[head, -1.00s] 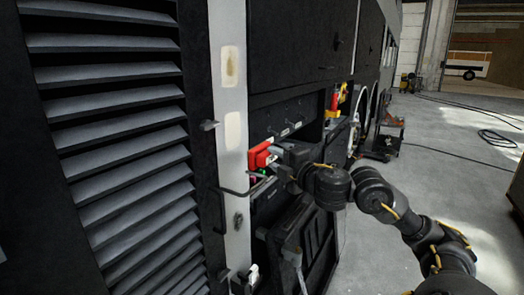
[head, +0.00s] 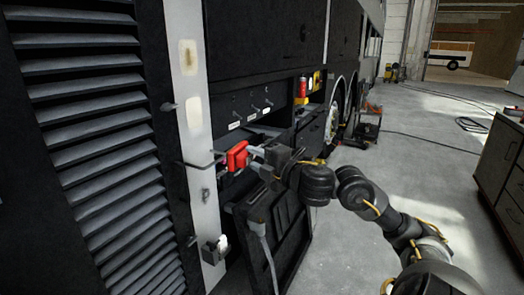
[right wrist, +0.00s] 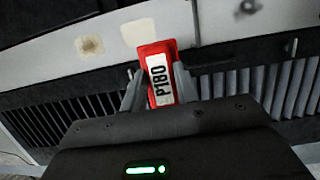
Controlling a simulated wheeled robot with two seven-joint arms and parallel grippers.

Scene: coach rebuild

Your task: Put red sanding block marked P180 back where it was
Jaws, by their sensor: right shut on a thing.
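The red sanding block (head: 237,156) is held by my right gripper (head: 252,153), in front of the open compartment in the side of the black coach. In the right wrist view the red block (right wrist: 148,49) sits between the two grey fingers, and its white label reads P180. The right gripper (right wrist: 150,85) is shut on it. The block appears apart from the pale post (head: 192,130) to its left in the head view; the exact gap I cannot tell. My left gripper is not in view.
A panel with small switches (head: 255,105) is at the back of the compartment. A red and yellow tool (head: 302,92) stands further right. An open black flap (head: 268,225) hangs below. A black louvred panel (head: 85,130) is at left, a drawer cabinet (head: 503,175) at right.

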